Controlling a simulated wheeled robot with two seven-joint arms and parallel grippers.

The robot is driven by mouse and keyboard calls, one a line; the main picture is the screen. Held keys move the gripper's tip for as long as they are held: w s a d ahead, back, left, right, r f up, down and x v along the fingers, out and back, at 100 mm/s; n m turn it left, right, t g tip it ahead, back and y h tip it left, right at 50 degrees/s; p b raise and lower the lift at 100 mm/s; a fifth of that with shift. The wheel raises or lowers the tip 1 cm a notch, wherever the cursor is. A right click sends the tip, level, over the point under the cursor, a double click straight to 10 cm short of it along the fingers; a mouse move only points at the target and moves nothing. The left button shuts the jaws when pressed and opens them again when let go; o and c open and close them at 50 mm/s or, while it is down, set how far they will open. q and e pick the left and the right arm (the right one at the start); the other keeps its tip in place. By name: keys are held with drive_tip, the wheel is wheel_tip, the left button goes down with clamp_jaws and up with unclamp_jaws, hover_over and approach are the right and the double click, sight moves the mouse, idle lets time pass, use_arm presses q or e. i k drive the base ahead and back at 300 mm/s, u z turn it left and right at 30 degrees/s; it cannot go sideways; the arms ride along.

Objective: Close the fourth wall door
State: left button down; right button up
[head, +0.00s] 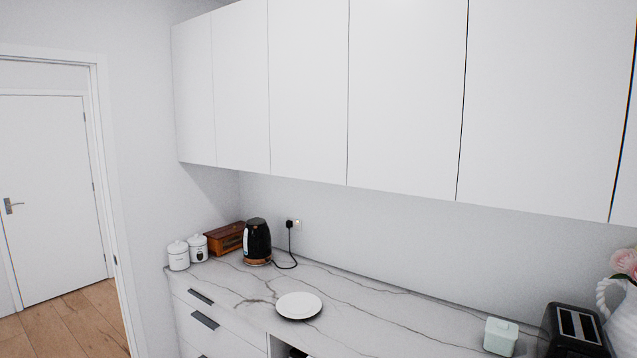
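A row of several plain white wall cabinet doors without handles runs along the upper wall in the head view. Counted from the left, the fourth wall door (405,95) is right of the middle of the picture. It looks flush or nearly flush with its neighbours, the third door (307,90) and the fifth door (545,100). A dark thin seam runs down its right edge, wider than the seams further left. I cannot tell whether it stands slightly ajar. Neither of my grippers is in view.
Below runs a marble counter (380,310) with a black kettle (257,242), white canisters (178,256), wooden box (225,238), white plate (299,305), mint jar (500,336), black toaster (575,330) and flower vase (625,320). The space before the wall doors is clear.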

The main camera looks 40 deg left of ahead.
sight(407, 65)
drive_tip(key=u, duration=1)
drive_tip(key=i, duration=1.05)
drive_tip(key=z, duration=0.15)
